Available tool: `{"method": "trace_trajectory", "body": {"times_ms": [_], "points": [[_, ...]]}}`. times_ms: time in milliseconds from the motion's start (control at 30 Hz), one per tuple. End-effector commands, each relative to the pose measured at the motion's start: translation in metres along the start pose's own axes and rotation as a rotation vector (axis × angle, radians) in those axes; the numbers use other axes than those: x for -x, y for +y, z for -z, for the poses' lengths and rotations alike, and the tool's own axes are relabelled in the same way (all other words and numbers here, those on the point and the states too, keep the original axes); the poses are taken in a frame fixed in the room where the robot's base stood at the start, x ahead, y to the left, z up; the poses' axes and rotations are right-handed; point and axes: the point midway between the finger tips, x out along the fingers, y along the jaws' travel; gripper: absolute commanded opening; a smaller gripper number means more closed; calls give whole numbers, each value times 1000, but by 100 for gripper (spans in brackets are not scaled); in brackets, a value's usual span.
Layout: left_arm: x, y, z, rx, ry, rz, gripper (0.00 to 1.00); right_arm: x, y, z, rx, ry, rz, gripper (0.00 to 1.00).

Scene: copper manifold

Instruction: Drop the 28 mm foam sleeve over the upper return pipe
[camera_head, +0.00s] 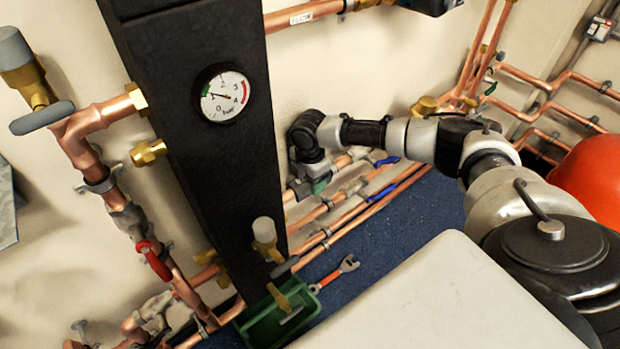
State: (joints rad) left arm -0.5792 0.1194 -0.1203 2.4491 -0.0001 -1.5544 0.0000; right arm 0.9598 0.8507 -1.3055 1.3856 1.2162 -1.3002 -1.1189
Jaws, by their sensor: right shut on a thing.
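My right gripper (308,186) points down at the wall, at the right side of the black manifold body (200,110). It is small and partly hidden behind my wrist. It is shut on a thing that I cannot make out. A small green part shows at its tip, beside the copper pipes. Several copper pipes (372,213) run low along the wall there, some with blue valve levers (386,160). A labelled copper pipe (305,13) runs higher up. I cannot tell which is the upper return pipe. I cannot pick out a foam sleeve. My left gripper is not in view.
A pressure gauge (222,96) is on the black body. Valves and copper pipes stand out at left, one with a red lever (154,260). A green bin (250,325) and a red-handled wrench (336,274) lie below. A red rounded vessel (592,180) stands at right.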

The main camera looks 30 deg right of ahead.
Motion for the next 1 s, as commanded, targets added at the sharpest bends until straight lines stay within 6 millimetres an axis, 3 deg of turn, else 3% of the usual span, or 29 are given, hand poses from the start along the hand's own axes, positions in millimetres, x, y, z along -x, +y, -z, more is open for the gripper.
{"method": "trace_trajectory", "body": {"times_ms": [1000], "points": [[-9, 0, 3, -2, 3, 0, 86, -2, 0, 0, 0, 0, 0, 34]]}}
